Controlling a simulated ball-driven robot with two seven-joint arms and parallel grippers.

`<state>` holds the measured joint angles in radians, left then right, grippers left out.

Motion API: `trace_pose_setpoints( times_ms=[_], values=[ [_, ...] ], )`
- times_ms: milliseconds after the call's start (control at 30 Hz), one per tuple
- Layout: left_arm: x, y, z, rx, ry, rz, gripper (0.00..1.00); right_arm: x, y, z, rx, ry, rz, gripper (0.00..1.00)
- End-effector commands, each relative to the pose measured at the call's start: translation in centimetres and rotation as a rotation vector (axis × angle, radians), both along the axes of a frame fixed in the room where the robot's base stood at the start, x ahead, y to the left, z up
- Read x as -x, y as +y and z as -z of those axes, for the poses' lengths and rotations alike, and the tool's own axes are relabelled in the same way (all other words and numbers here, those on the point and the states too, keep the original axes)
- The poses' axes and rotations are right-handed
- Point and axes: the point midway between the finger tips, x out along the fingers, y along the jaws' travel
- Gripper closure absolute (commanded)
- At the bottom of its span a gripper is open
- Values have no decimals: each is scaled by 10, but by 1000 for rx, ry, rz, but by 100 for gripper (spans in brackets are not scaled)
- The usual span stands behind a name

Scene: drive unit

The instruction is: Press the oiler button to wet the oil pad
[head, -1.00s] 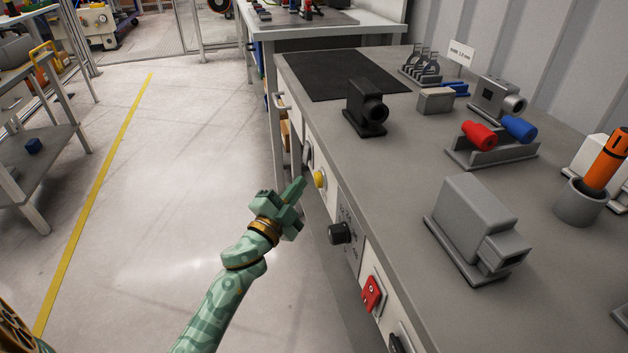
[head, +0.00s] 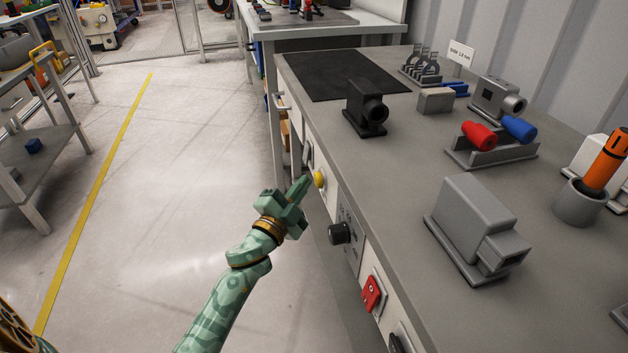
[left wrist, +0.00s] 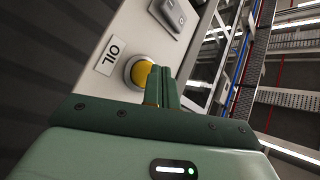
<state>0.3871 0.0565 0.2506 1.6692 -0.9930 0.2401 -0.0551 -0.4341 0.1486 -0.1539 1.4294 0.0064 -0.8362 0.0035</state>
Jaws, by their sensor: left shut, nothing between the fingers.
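The oiler button is a yellow round button (head: 320,179) on the front panel of the workbench. It also shows in the left wrist view (left wrist: 142,73), in a pale ring beside a label reading OIL (left wrist: 109,56). My left gripper (head: 304,185) is shut and empty, its fingertips pointing at the yellow button. In the left wrist view the closed fingers (left wrist: 166,86) overlap the button's right side; I cannot tell whether they touch it. I cannot make out which thing is the oil pad. My right gripper is not in view.
The front panel also carries a black knob (head: 340,233) and a red switch (head: 372,293). On the bench (head: 400,190) stand a black device (head: 366,108), a grey block-shaped device (head: 474,226) and a holder with red and blue handles (head: 492,152). The floor left of the bench is clear.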

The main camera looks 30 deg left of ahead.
Motion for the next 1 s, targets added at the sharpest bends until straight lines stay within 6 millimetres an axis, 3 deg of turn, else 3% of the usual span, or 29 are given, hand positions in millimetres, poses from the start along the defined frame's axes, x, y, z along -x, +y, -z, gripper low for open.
trace_pose_setpoints(
  times_ms=[1000],
  values=[
    [-7,-6,0,0,0,0,100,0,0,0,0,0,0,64]
  ],
)
